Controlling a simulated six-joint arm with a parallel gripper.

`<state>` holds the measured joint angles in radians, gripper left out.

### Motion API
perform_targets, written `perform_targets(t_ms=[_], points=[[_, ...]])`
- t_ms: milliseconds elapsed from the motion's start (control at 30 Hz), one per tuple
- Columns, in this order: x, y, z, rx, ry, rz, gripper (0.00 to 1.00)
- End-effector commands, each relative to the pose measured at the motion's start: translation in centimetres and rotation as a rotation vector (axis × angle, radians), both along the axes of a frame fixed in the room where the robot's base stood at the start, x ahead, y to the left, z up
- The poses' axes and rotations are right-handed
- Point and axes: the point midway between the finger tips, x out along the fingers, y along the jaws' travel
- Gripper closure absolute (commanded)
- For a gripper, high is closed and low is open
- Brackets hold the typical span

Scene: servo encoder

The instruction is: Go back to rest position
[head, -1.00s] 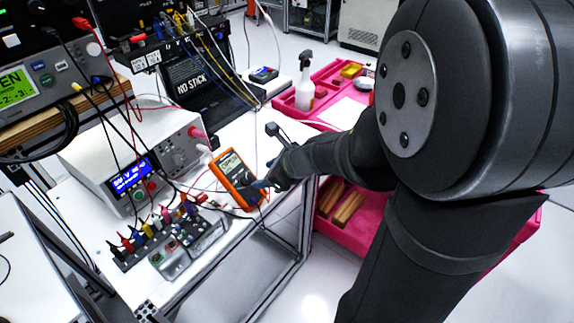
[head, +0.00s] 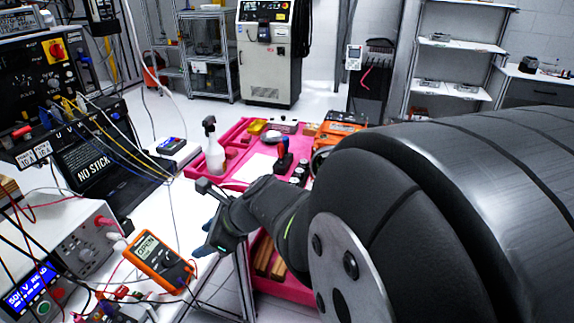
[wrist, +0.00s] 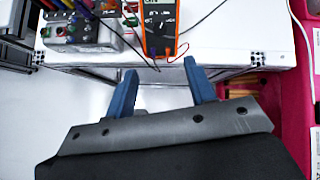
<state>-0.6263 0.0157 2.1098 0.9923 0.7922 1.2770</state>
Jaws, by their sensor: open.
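My gripper (head: 209,243) is at the right edge of the white bench in the head view, just right of the orange multimeter (head: 161,262). In the wrist view, its two blue fingers (wrist: 163,88) stand apart with nothing between them. The multimeter also shows in the wrist view (wrist: 160,25), lying on the bench beyond the fingertips with a red lead and a black lead. The fingers are apart from it. Its display reads OPEN in the head view.
The white bench (wrist: 220,50) holds a power supply (head: 75,240) at left and a terminal device (wrist: 90,25). A pink cart (head: 235,165) carrying a spray bottle (head: 214,150) and tools stands behind my arm. Loose leads hang left of the multimeter. Open floor lies below the fingers.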

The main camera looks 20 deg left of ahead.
Motion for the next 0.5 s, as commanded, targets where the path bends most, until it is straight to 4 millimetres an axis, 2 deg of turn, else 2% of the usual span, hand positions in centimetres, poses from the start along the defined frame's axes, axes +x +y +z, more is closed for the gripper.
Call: perform_targets(t_ms=[267,500], points=[[0.0,0.4,-0.4,-0.001,0.001,0.001,0.50],[-0.2,2.3,-2.3,-0.001,0.003,0.002,0.50]])
